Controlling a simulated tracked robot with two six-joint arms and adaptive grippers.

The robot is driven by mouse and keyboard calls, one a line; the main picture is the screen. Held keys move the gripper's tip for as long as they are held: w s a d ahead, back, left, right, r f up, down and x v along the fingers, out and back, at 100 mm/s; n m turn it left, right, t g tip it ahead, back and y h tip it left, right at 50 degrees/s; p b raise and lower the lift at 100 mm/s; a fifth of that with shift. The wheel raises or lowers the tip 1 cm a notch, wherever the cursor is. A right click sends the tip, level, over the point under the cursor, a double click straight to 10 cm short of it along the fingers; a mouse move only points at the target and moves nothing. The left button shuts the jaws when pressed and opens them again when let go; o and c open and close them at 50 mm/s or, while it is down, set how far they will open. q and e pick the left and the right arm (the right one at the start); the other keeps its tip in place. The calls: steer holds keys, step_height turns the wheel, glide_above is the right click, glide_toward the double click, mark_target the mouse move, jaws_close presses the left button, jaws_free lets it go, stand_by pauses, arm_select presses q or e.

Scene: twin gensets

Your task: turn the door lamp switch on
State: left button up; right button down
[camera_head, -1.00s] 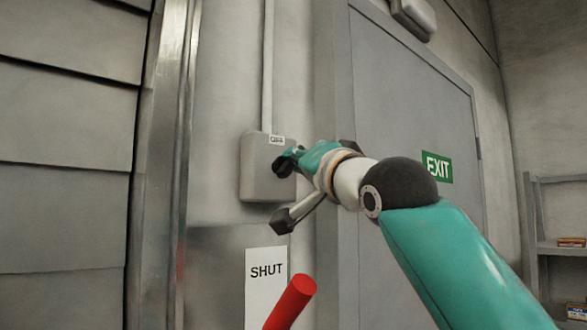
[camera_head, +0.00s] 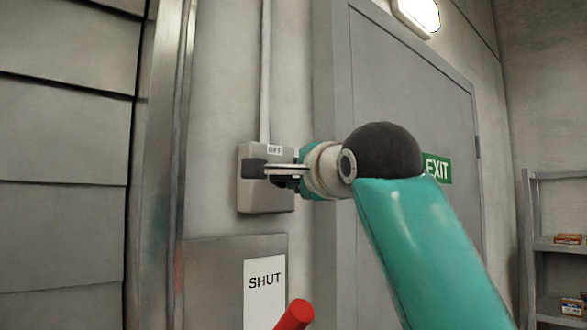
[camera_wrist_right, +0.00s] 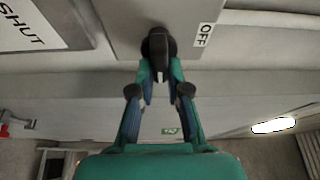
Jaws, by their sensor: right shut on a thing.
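The grey switch box (camera_head: 265,202) is on the wall left of the door, with a label reading OFF (camera_head: 274,150) at its top. In the wrist view the black switch knob (camera_wrist_right: 157,42) stands out from the box, beside the OFF label (camera_wrist_right: 203,35). My right gripper (camera_head: 268,171) is at the box's front; in the wrist view its fingers (camera_wrist_right: 160,78) are closed on the knob. In the head view the gripper hides much of the knob. The door lamp (camera_head: 420,14) above the door is lit. My left gripper is not in view.
The grey door (camera_head: 405,100) has a green EXIT sign (camera_head: 438,168). A plate with a SHUT sign (camera_head: 264,285) and a red bar (camera_head: 294,315) are below the box. A shelf (camera_head: 558,245) stands at the far right.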

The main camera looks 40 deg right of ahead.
steer(key=shift+w+a+f+m, duration=0.1)
steer(key=shift+f+m, duration=0.2)
steer(key=shift+m, duration=0.1)
steer(key=c, duration=1.1)
jaws_free()
steer(key=shift+c, duration=0.2)
steer(key=shift+r, duration=0.1)
steer(key=shift+s+r, duration=0.1)
steer(key=shift+s, duration=0.2)
steer(key=shift+s+a, duration=0.15)
steer(key=shift+s, duration=0.35)
steer(key=v, duration=1)
steer(key=shift+s, duration=0.15)
